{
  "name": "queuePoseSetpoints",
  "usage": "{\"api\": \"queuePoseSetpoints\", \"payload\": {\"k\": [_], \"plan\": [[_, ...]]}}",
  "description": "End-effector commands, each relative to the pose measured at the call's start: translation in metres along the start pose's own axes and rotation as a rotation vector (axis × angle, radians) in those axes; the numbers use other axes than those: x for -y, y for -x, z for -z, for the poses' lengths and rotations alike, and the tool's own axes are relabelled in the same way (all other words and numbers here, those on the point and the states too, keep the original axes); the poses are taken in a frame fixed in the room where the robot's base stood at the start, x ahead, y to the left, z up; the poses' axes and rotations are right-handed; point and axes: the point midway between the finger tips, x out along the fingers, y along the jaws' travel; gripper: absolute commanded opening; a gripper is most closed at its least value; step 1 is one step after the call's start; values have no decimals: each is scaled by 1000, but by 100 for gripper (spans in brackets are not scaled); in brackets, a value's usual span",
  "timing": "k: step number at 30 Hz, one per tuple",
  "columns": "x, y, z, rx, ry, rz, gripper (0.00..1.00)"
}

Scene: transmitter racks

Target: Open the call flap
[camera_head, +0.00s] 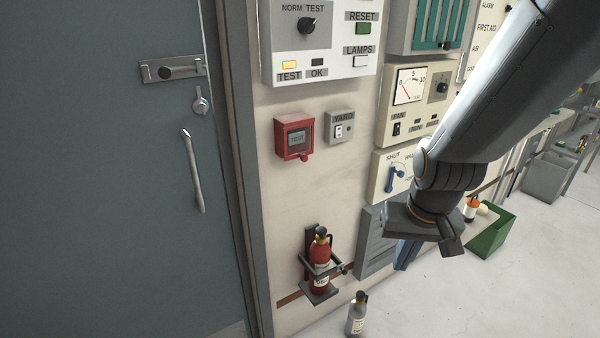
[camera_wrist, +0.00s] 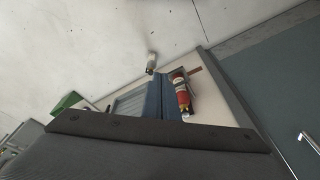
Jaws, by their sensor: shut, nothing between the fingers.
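A red wall box (camera_head: 294,138) with a grey window marked TEST and a small red knob at its lower edge is on the cream panel, left of centre in the head view. It looks like the call flap, and its front appears closed. My gripper (camera_head: 403,266) is below and to the right of it, clear of it, with blue fingers pointing down. In the wrist view the two fingers (camera_wrist: 158,76) lie together, shut and empty. I cannot make out the red box in the wrist view.
A YARD switch box (camera_head: 341,127) is right of the red box. Below, a red extinguisher (camera_head: 320,263) sits in a bracket and a grey one (camera_head: 357,313) stands on the floor. A blue-grey door (camera_head: 110,200) is left. A green bin (camera_head: 489,236) is right.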

Motion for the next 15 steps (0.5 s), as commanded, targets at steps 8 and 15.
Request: {"api": "queuePoseSetpoints", "payload": {"k": [8, 15], "plan": [[41, -78, 92, -333, -360, 138, 0], [82, -110, 165, -582, -687, 404, 0]]}}
